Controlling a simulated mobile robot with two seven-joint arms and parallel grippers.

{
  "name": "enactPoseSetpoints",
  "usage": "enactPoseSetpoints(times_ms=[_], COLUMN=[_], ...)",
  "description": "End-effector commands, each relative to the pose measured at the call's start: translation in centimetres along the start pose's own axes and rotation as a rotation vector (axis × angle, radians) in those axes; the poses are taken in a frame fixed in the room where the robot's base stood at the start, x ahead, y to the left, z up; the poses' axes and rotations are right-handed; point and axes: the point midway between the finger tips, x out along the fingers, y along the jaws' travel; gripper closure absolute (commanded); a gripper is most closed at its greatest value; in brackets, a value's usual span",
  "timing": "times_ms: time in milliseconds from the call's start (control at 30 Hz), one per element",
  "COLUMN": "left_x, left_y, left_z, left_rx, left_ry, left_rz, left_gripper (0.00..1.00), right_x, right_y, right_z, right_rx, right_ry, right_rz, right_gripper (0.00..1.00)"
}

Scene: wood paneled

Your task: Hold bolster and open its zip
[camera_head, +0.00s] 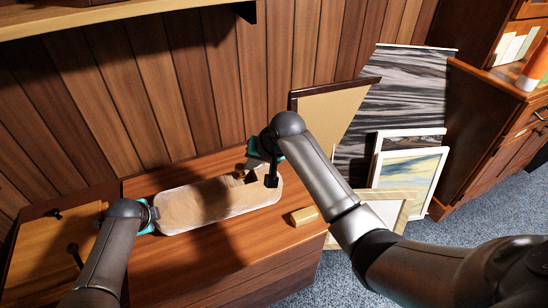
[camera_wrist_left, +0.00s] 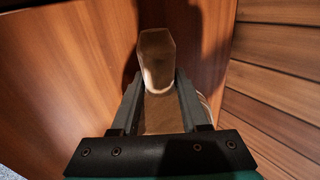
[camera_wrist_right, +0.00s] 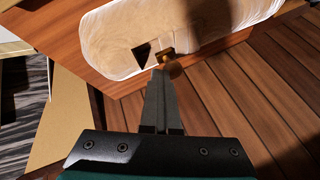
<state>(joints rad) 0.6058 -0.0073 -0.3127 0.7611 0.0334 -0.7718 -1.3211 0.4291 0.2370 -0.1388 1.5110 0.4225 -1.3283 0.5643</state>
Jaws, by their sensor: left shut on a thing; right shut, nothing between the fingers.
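The bolster (camera_head: 190,212) is a long, pale cushion with rounded ends, lying on the wooden chest top (camera_head: 200,265). It also shows in the right wrist view (camera_wrist_right: 110,35) and end-on in the left wrist view (camera_wrist_left: 156,60). My left gripper (camera_head: 153,214) is shut on its left end. My right gripper (camera_wrist_right: 164,78) is shut and empty, its tips at the bolster's long edge towards the wall. A small gold-brown zip pull (camera_wrist_right: 172,67) is right at those tips; whether they touch cannot be told. A dark triangular spot (camera_wrist_right: 141,53) shows on the bolster beside it.
A small wooden block (camera_head: 303,216) lies on the chest top, right of the bolster. The panelled wall (camera_head: 180,80) stands close behind. Framed pictures (camera_head: 412,180) lean at the right, near a cabinet (camera_head: 480,130). A shelf (camera_head: 90,15) overhangs at the upper left.

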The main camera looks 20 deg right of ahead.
Motion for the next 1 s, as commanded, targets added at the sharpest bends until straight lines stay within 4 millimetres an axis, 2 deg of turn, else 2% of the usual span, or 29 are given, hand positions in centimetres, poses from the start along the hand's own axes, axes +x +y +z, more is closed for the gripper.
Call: enactPoseSetpoints(times_ms=[33,100,200,333,767,867,1000], left_x=[0.1,0.1,0.1,0.1,0.1,0.1,0.1], left_y=[0.3,0.3,0.3,0.2,0.2,0.2,0.2], left_z=[-0.1,-0.1,-0.1,-0.1,-0.2,-0.2,-0.2], left_rx=[0.001,0.001,0.002,0.002,0.002,0.003,0.002], left_ry=[0.001,0.001,0.001,0.002,0.003,0.003,0.003], left_rz=[0.005,0.005,0.005,0.005,0.005,0.004,0.004], left_gripper=[1.00,1.00,1.00,1.00,1.00,1.00,1.00], right_x=[0.5,0.9,1.5,1.8,1.9,1.7,0.9], right_y=[-1.8,-3.5,-5.6,-7.1,-7.6,-7.3,-5.9], right_z=[1.0,1.9,2.8,3.6,3.9,3.8,3.6], right_rx=[-0.003,-0.002,-0.002,-0.001,-0.002,-0.001,0.001], right_ry=[-0.009,-0.009,-0.009,-0.008,-0.009,-0.008,-0.004], right_rz=[-0.008,-0.009,-0.007,-0.005,-0.009,-0.009,-0.004], right_gripper=[1.00,1.00,1.00,1.00,1.00,1.00,1.00])
